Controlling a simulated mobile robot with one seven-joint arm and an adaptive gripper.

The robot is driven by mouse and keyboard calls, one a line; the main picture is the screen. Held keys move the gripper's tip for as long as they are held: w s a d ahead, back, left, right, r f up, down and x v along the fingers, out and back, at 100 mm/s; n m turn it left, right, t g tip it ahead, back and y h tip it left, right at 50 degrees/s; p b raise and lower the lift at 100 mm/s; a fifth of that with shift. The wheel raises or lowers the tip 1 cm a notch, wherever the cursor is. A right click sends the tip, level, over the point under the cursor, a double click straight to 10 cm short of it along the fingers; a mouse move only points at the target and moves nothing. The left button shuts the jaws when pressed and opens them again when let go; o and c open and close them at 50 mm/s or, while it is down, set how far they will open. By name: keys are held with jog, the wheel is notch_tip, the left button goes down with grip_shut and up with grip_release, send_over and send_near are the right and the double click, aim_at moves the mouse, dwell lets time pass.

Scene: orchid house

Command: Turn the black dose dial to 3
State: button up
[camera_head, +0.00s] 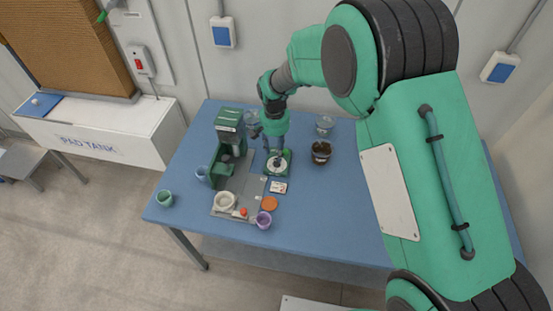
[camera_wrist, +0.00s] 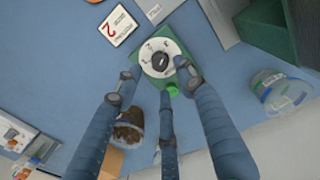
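The black dose dial (camera_wrist: 159,62) sits in the middle of a white numbered disc (camera_wrist: 146,53) on a green box (camera_wrist: 163,34); in the head view the box (camera_head: 285,170) stands on the blue table, partly covered by my gripper. The small dial figures are hard to read, and I cannot tell which one the dial points to. In the head view my gripper (camera_head: 276,150) points down over the box. A green button (camera_wrist: 173,90) shows beside the disc.
A card with a red 2 (camera_wrist: 116,26) lies by the box. A green machine (camera_head: 228,125) stands left, with a grey tray (camera_head: 240,183) in front. A dark-filled pot (camera_head: 321,152), clear cup (camera_head: 324,124) and purple cup (camera_head: 264,220) are near. The table's right side looks clear.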

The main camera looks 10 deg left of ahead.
aim_at(277, 162)
jog(key=shift+f+b, duration=0.35)
jog(key=shift+f, duration=2.2)
jog(key=shift+c, duration=0.5)
grip_shut()
